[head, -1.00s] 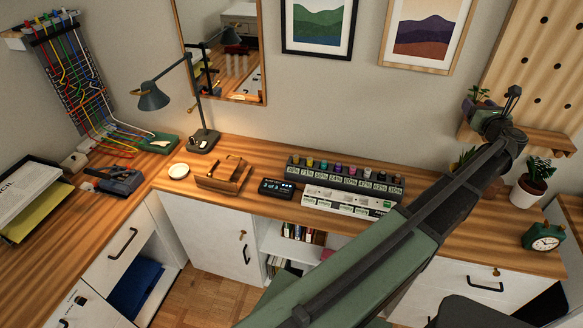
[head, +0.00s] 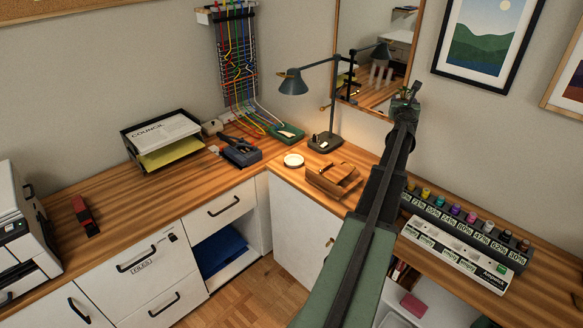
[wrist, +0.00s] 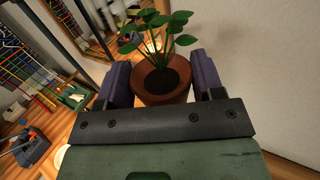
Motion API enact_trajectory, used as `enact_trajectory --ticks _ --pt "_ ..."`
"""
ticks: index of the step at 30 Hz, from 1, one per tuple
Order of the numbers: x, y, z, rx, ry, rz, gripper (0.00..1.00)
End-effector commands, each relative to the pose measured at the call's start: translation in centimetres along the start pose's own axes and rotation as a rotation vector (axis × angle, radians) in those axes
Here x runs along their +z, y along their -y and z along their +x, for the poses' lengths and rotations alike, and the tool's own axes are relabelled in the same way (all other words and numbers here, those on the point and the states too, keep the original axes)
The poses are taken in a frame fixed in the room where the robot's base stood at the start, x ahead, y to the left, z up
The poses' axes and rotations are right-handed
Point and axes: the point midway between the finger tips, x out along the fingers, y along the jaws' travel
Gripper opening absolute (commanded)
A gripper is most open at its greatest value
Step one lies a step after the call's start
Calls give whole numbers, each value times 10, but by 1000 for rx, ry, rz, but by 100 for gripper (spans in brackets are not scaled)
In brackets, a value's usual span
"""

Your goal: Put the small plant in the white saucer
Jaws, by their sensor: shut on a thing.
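The small plant (wrist: 158,88) is in a brown pot between the two purple fingers of my gripper (wrist: 160,75) in the wrist view. The fingers are shut on the pot, and its green leaves stand above the rim. In the head view my gripper (head: 405,103) is raised in front of the wall, right of the lamp; the plant is mostly hidden there. The white saucer (head: 293,160) lies on the desk near the corner, left of and below my gripper. It looks empty. A pale edge at the wrist view's lower left may be the saucer.
A desk lamp (head: 323,141) stands just behind and right of the saucer. A wooden organizer (head: 333,180) sits in front of it to the right. A blue-grey device (head: 240,152) and a green box (head: 287,133) are to its left and behind. A mirror (head: 380,60) hangs behind my gripper.

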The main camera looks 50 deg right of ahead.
Motion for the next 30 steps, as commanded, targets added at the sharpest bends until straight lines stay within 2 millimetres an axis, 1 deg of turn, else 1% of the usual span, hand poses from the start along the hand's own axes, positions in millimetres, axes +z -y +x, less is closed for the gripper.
enact_trajectory --ticks 1,2,3,4,5,6,7,8,9,11,12,15,18,21,26,29,30 --pt "-14 -36 9 -1 1 0 34" --pt "-18 -57 12 -7 1 -1 34" --pt "-24 -84 16 -16 2 -1 34" --pt "-28 -105 19 -22 3 -1 34" --pt "-32 -126 20 -29 4 -2 34" --pt "-37 -154 21 -38 6 -2 34" --pt "-41 -175 21 -45 7 -2 34" --pt "-44 -196 21 -51 8 -2 34" --pt "-50 -224 19 -59 9 -2 34" --pt "-57 -265 14 -73 12 -1 34" --pt "-61 -290 9 -80 14 -1 34" --pt "-69 -341 -3 -100 18 0 34" --pt "-73 -374 -14 -114 20 1 34" --pt "-74 -390 -20 -123 22 2 34" --pt "-76 -393 -22 -126 22 2 34" --pt "-91 -393 -22 -126 22 2 34" --pt "-101 -393 -22 -125 22 2 34"
